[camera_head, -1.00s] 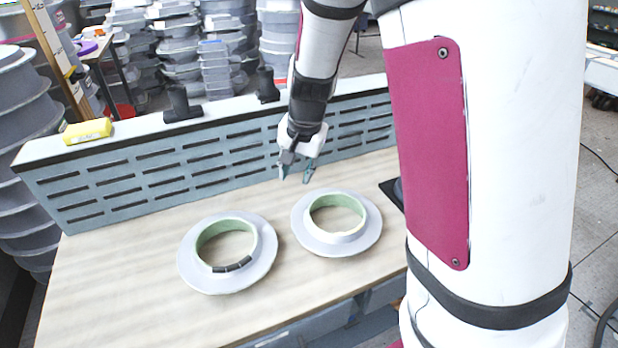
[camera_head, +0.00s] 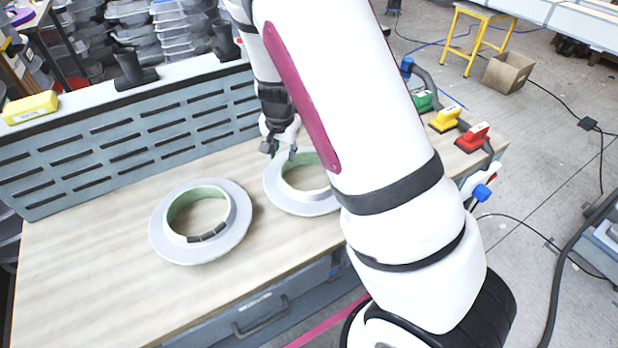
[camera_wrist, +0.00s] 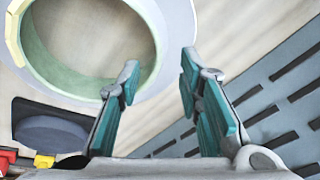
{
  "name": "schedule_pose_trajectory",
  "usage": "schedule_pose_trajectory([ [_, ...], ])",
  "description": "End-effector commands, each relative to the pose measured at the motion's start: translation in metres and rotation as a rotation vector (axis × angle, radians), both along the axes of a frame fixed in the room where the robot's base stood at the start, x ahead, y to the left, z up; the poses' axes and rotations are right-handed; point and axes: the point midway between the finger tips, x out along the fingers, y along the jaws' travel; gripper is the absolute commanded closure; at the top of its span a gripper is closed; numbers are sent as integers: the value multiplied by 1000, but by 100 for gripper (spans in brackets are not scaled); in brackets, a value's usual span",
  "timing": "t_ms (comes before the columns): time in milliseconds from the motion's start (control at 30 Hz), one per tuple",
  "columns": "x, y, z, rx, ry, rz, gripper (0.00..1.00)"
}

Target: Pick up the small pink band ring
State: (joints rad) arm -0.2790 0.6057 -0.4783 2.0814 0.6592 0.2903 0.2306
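I cannot make out a small pink band ring in either current view. Two pale grey flanged ring moulds with green inner walls lie on the wooden table. The left mould (camera_head: 236,242) has dark segments on its near inner edge. The right mould (camera_head: 290,203) is partly hidden by my arm. My gripper (camera_head: 281,150) is at the right mould's far side, pointing down, with nothing seen in it. In the wrist view my gripper (camera_wrist: 160,76) has its teal-padded fingers apart, and a mould (camera_wrist: 172,38) shows beyond them at upper left.
A slotted grey back panel (camera_head: 120,140) runs along the table's far edge, with a yellow block (camera_head: 30,107) on top. Green, yellow (camera_head: 445,119) and red (camera_head: 472,138) tools stand at the right end. The table's front left is clear.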

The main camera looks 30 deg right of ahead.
Motion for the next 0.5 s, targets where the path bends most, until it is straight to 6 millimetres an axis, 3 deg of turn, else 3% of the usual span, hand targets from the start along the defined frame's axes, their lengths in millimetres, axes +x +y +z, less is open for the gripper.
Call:
schedule_pose_trajectory([
  [300, 6, -3, -38, 0, 2, -1, 67],
  [500, 10, -3, -50, 0, 0, -1, 67],
])
